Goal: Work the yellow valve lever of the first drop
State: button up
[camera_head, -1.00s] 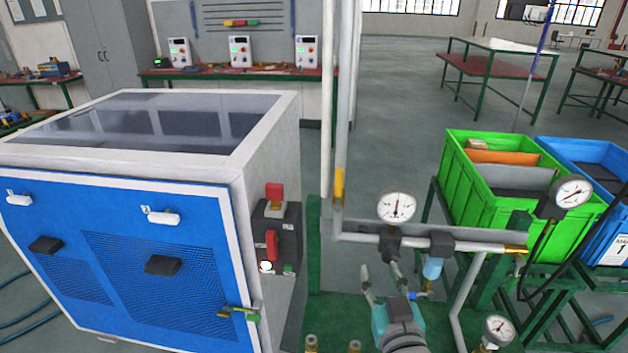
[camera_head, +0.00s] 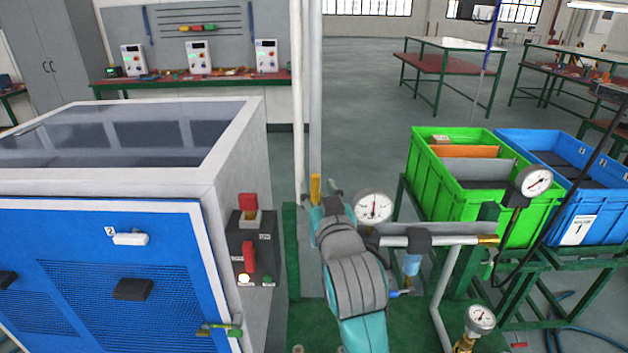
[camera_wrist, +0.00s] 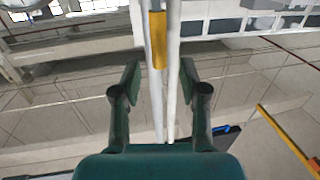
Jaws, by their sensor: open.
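The yellow valve lever (camera_head: 315,187) stands upright along the front of a pale vertical pipe. In the wrist view the yellow lever (camera_wrist: 158,40) lies against the pipes, ahead of my gripper and roughly in line with the gap between its fingers. My gripper (camera_head: 322,192) is open, with its fingers spread close to the lever in the head view. The wrist view shows both fingers of my gripper (camera_wrist: 160,76), one to each side of the pipes. The lever seems apart from both fingers. My arm hides the pipework below the lever in the head view.
A pressure gauge (camera_head: 373,206) sits just right of my arm, above a horizontal pipe (camera_head: 455,240). The blue-fronted cabinet (camera_head: 120,270) with red switches stands at the left. Green (camera_head: 530,215) and blue (camera_head: 595,215) bins stand at the right.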

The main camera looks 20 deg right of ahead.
aim_at(316, 183)
jog(key=shift+w+d, duration=0.15)
jog(key=shift+w, duration=1.05)
jog(key=shift+w+d, duration=0.15)
jog(key=shift+w, duration=1)
grip_shut()
